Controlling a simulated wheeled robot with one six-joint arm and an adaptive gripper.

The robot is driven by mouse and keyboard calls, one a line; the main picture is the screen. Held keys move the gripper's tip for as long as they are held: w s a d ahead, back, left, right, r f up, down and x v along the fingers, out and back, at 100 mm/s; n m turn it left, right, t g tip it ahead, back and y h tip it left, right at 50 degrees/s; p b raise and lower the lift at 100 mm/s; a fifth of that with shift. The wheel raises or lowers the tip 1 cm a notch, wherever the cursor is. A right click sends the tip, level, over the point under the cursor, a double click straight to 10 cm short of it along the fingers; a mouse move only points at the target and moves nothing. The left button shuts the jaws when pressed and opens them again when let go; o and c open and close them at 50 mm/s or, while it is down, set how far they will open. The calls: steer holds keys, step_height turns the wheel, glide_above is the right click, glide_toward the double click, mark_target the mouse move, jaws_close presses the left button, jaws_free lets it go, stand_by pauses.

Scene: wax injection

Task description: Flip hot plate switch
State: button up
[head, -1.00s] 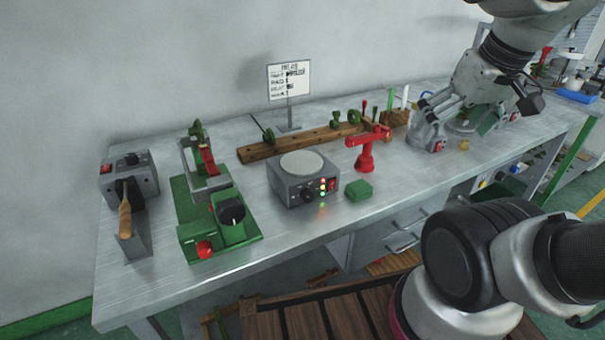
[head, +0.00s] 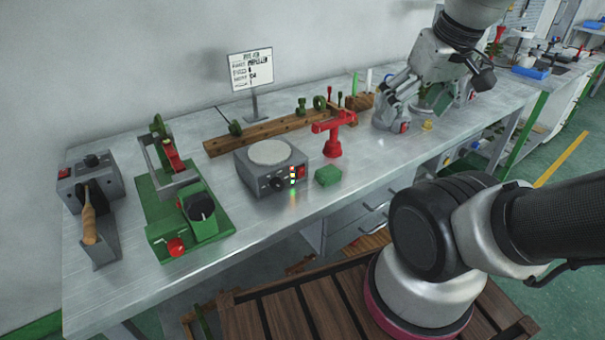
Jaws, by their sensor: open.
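The hot plate (head: 271,169) is a grey box with a round pale disc on top, standing mid-table. Its front has a black knob (head: 278,184), a column of lit red, yellow and green lights, and a red switch (head: 301,172) at the right. The switch's position is too small to tell. My gripper (head: 398,98) is open, low over the back right of the table, well to the right of the hot plate. Its fingertips overlap grey equipment there, so I cannot tell whether they touch anything.
A green press (head: 186,213) and a grey iron station (head: 91,180) are left. The table front is clear.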

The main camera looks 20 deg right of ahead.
jaws_close()
stand_by(1.4)
